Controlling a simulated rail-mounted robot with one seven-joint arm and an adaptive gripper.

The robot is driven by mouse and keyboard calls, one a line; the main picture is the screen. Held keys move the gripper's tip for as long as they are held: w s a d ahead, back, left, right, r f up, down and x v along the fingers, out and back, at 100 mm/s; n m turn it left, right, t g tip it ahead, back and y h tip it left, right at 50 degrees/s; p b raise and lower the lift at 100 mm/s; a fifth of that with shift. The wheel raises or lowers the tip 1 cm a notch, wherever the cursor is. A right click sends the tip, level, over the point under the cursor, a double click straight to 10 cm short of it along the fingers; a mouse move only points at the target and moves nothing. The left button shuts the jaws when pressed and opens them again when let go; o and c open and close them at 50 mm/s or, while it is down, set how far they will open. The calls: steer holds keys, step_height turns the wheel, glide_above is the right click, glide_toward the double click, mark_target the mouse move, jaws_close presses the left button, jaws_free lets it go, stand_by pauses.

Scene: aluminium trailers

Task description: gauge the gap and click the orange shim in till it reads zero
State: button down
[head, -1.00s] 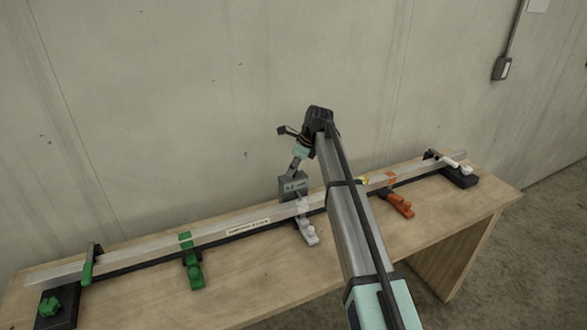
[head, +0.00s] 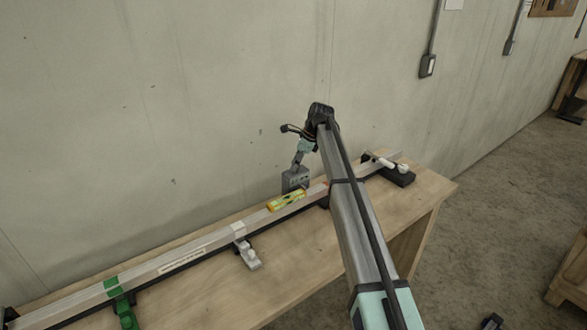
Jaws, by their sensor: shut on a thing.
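My gripper (head: 299,164) points down at the end of my arm and is shut on a small grey box (head: 295,180), which looks like the gauge. The box is close above the aluminium beam (head: 190,242), near a yellow spirit level (head: 286,200); I cannot tell whether it touches the beam. Any reading on it is too small to make out. A little orange mark (head: 325,184) shows on the beam beside my arm. The orange shim is hidden behind my arm. A white shim (head: 247,255) sticks out from the beam's front, and a green shim (head: 125,315) is further left.
The beam lies along a wooden bench (head: 265,285) close to a concrete wall. A black end block (head: 398,176) with a white-handled clamp (head: 384,161) is at its right end. My arm crosses the view and hides part of the beam.

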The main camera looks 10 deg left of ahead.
steer(key=w+d, duration=0.7)
steer(key=d, duration=0.1)
steer(key=shift+w, duration=0.3)
steer(key=shift+f, duration=0.1)
steer(key=c, duration=0.8)
jaws_free()
steer(key=v, duration=1.2)
steer(key=shift+d, duration=0.1)
